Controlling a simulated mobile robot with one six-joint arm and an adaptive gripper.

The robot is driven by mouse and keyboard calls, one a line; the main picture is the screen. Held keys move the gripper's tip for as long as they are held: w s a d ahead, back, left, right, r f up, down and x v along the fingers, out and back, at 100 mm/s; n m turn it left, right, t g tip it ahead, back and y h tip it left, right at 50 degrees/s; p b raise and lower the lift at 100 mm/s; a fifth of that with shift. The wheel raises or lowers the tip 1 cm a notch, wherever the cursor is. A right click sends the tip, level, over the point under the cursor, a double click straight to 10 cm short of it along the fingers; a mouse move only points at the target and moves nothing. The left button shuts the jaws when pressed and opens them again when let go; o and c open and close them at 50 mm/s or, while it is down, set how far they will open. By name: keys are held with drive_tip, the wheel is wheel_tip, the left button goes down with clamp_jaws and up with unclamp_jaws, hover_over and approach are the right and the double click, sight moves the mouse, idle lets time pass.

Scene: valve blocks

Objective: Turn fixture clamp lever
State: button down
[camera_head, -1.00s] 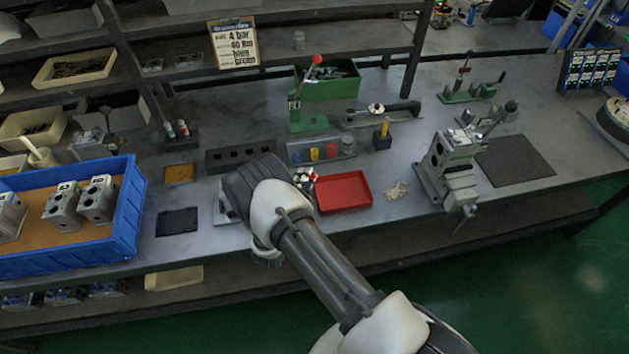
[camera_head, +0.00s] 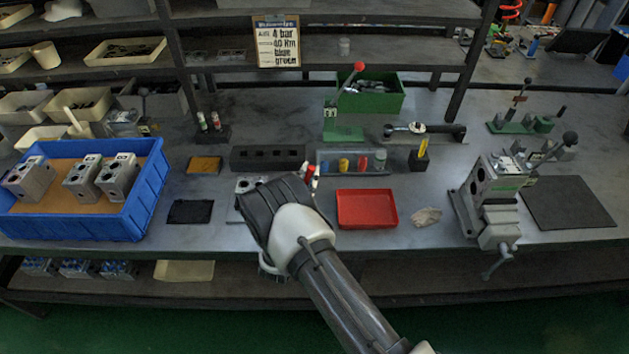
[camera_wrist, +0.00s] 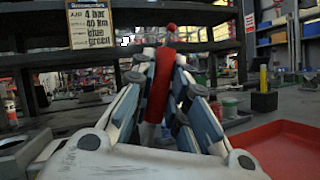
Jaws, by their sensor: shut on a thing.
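A grey clamping fixture (camera_head: 497,222) with a valve block (camera_head: 482,180) in it stands at the right of the bench. A lever with a black knob (camera_head: 569,139) rises at its upper right, and a crank handle (camera_head: 497,262) hangs at its front. I cannot tell which is the clamp lever. My gripper (camera_head: 312,180) is well left of the fixture, near the red tray, largely hidden by my wrist. In the wrist view my gripper (camera_wrist: 163,75) is shut on a red rod-like tool (camera_wrist: 159,85), standing nearly upright between the fingers. The fixture cannot be made out there.
A red tray (camera_head: 367,222) lies right of my wrist, with a crumpled cloth (camera_head: 426,217) beside it. A green stand with a red-knobbed lever (camera_head: 343,132) is behind. A blue crate (camera_head: 147,205) stands left. A dark mat (camera_head: 568,203) lies right of the fixture.

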drive_tip(key=shift+a+r+n+t+y, duration=0.15)
drive_tip(key=shift+a+n+t+y, duration=0.35)
drive_tip(key=shift+n, duration=0.5)
drive_tip(key=c, duration=1.6)
unclamp_jaws()
drive_tip(key=shift+o, duration=0.2)
wheel_tip(320, 180, up, 10)
